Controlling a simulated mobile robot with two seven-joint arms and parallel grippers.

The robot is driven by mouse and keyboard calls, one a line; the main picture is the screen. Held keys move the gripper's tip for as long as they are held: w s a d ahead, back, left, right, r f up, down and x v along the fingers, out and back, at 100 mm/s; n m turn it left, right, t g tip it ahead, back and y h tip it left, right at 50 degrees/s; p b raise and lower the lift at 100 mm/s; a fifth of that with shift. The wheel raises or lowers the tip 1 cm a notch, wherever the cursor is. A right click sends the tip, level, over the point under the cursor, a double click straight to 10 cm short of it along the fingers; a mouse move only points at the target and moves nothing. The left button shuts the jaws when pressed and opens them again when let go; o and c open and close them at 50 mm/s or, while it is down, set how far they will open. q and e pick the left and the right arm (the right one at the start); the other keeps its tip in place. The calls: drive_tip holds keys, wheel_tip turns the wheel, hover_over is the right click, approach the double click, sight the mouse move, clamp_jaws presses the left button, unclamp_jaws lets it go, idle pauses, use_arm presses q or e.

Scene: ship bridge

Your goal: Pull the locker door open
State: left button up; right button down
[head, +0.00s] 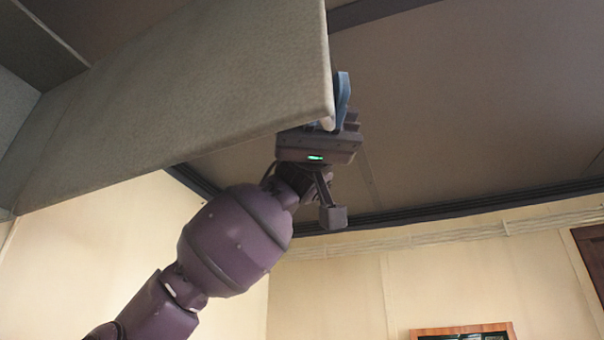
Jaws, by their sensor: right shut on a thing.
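The locker door (190,95) is a flat grey-green panel seen from below across the upper left of the head view. It stands out at an angle from the locker (15,105) at the far left, so it is open. My right gripper (336,108) is at the door's free edge, near its lower right corner. It is shut on the door's edge, with a blue finger showing on the right side of the panel. The other finger is mostly hidden behind the door. My left gripper is not in view.
A brown-grey ceiling (470,100) with a dark trim strip (450,208) lies above. Cream walls (340,290) run below it. A wooden frame (465,331) shows at the bottom right, and a dark brown panel (592,255) at the right edge. The space right of the door looks clear.

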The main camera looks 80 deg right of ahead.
drive_tip(key=shift+s+d+r+g, duration=0.15)
drive_tip(key=shift+d+g, duration=0.15)
drive_tip(key=shift+d, duration=0.5)
drive_tip(key=c, duration=1.5)
unclamp_jaws()
drive_tip(key=shift+a, duration=0.1)
drive_tip(key=b+v, duration=0.1)
drive_tip(key=v, duration=1)
drive_tip(key=shift+r, duration=0.1)
drive_tip(key=shift+a, duration=0.1)
